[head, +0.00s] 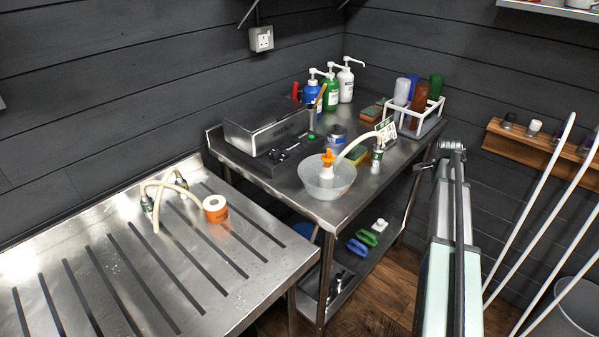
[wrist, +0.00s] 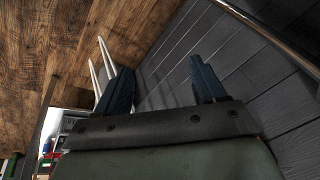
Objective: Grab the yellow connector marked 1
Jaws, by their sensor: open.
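I cannot make out a yellow connector or a mark 1 in either view. In the head view, an orange-topped white fitting (head: 327,165) stands in a translucent bowl (head: 322,192) on the steel bench. On the left draining table lie pale hoses with metal couplings (head: 147,203) and an orange-and-white roll (head: 214,209). My gripper (wrist: 160,66) is open and empty in the wrist view, away from the benches, with floor and wall boards beyond it.
A steel box (head: 266,122) and pump bottles (head: 345,82) stand at the back of the bench (head: 338,211). A white rack (head: 424,120) holds bottles at its right. A lower shelf (head: 345,262) carries green and white items. Long white poles (head: 540,228) lean at the right.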

